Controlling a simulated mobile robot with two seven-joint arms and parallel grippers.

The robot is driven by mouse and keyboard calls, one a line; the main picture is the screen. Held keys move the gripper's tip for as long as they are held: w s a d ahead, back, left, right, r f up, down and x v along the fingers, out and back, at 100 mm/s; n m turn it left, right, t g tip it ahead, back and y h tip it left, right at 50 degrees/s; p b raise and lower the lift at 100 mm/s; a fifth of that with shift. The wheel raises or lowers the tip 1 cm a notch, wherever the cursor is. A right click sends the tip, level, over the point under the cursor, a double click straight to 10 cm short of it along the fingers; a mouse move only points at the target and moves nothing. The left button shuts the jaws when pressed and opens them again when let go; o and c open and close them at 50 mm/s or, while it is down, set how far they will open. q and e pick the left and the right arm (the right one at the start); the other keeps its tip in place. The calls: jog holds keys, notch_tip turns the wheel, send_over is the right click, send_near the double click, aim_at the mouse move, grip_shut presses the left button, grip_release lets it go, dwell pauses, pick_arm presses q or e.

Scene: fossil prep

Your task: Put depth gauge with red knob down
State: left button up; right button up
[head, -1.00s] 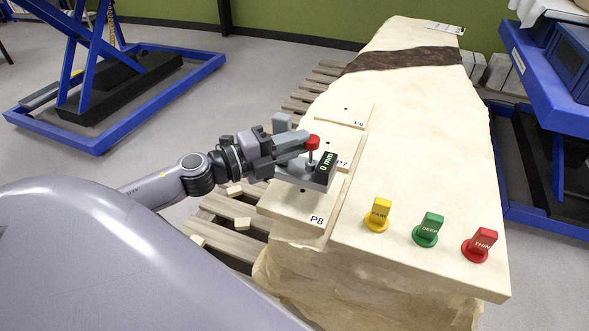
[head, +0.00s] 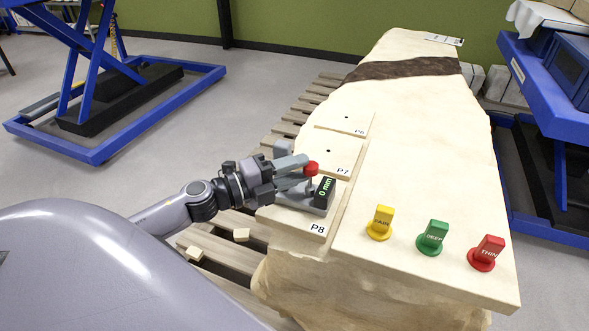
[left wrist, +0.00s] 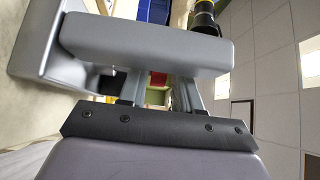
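In the left wrist view, a grey bar (left wrist: 145,45) crosses close to the camera, and part of the gripper body (left wrist: 150,125) shows below. My right gripper is out of view.
Boards P7 (head: 325,160) and P6 (head: 345,122) lie behind P8. Yellow (head: 379,222), green (head: 432,237) and red (head: 486,252) markers stand on the plaster block (head: 410,150) at right. A wooden pallet (head: 225,250) lies below.

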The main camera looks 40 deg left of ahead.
pick_arm(q)
jog(key=shift+o, duration=0.2)
jog(key=shift+s+r, duration=0.1)
jog(key=shift+r, duration=0.05)
jog(key=v, duration=1.2)
dwell(0.6)
